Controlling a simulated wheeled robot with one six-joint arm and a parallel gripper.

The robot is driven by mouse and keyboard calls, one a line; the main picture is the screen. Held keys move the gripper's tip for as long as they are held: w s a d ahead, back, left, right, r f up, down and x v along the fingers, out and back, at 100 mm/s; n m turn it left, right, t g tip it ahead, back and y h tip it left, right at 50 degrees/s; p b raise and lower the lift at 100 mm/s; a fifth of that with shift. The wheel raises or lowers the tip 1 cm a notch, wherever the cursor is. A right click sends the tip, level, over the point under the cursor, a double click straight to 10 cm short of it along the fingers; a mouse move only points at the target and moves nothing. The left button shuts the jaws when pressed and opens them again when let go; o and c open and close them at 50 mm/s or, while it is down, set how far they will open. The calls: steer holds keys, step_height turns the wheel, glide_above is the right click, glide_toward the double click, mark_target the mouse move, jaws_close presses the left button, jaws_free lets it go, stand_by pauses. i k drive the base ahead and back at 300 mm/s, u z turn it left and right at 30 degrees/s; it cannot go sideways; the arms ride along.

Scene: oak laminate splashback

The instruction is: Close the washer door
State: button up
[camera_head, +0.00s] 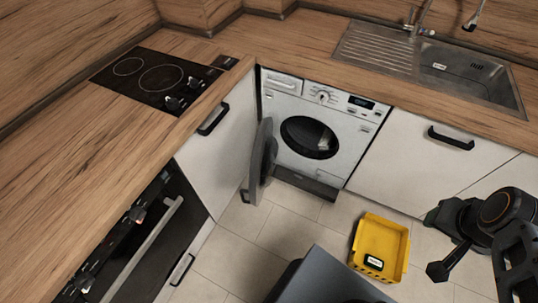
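The white washer (348,123) stands under the counter in the corner, with its round dark drum opening uncovered. Its round grey door (262,160) stands wide open, swung out to the left, close to the cabinet front. My black arm shows at the lower right, far to the right of the door and apart from it.
A yellow crate (401,242) sits on the tiled floor in front of the washer, to the right. White cabinets with black handles flank the washer. An oven (150,240) is at the lower left. Tiled floor (290,222) between door and crate is clear.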

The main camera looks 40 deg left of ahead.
mark_target(263, 161)
steer(key=z, duration=0.95)
steer(key=k, duration=1.5)
steer(key=u, duration=1.85)
steer(key=i, duration=0.5)
